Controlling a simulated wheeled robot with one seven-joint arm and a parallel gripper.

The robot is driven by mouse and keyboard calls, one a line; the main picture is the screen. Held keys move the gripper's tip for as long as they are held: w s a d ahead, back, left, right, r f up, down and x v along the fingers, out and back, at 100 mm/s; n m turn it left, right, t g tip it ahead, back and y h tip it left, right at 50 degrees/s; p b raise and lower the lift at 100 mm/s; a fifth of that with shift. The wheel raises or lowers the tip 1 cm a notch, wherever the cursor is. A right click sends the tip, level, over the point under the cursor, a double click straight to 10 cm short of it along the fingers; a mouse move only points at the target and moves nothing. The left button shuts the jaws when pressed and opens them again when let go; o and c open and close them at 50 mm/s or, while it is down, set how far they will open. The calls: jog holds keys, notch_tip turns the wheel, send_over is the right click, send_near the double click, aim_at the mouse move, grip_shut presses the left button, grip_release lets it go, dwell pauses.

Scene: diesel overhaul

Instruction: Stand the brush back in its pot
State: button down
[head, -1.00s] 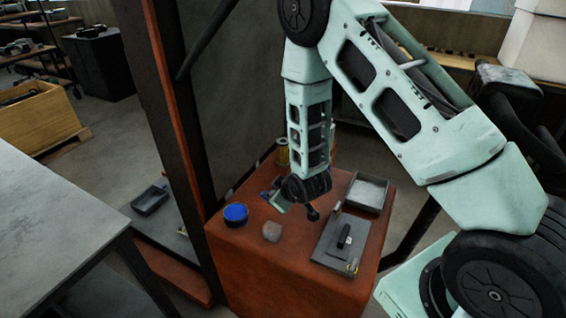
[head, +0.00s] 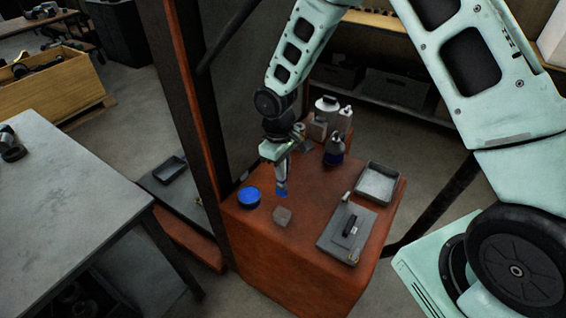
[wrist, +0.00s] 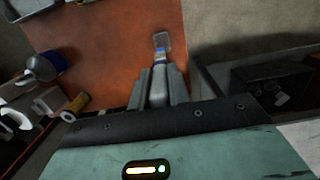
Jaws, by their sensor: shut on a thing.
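My gripper (head: 277,151) is shut on the brush (head: 281,190), which hangs roughly upright with its blue part low, over the red cabinet top. In the wrist view the gripper (wrist: 158,72) closes around the brush's grey shaft, and the brush's blue band (wrist: 160,54) shows past the fingertips. A round, dark-sided pot with a blue top (head: 249,197) stands left of the brush, apart from it. I cannot tell for sure whether it is the brush's own pot. Whether the brush tip touches anything is unclear.
A grey block (head: 282,215) lies just below the brush in the picture. A grey tray (head: 393,201) and a flat grey plate with a black handle (head: 330,243) are to the right. Bottles (head: 335,150) stand behind. A dark post (head: 193,130) rises at the left.

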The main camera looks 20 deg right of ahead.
aim_at(283, 187)
jog(key=shift+f+b, duration=2.8)
jog(key=shift+f, duration=0.95)
jog(key=shift+s, duration=0.1)
jog(key=shift+f+b, duration=2.25)
jog(key=shift+f, duration=0.8)
jog(key=c, duration=1.3)
grip_release()
jog(key=shift+o, duration=0.2)
jog(key=r, duration=0.5)
jog(key=w+r+b, duration=0.1)
jog(key=r, duration=0.5)
jog(key=a+r+b, duration=0.1)
jog(key=r, duration=0.5)
jog(key=shift+w+r, duration=0.15)
jog(key=shift+r, duration=0.05)
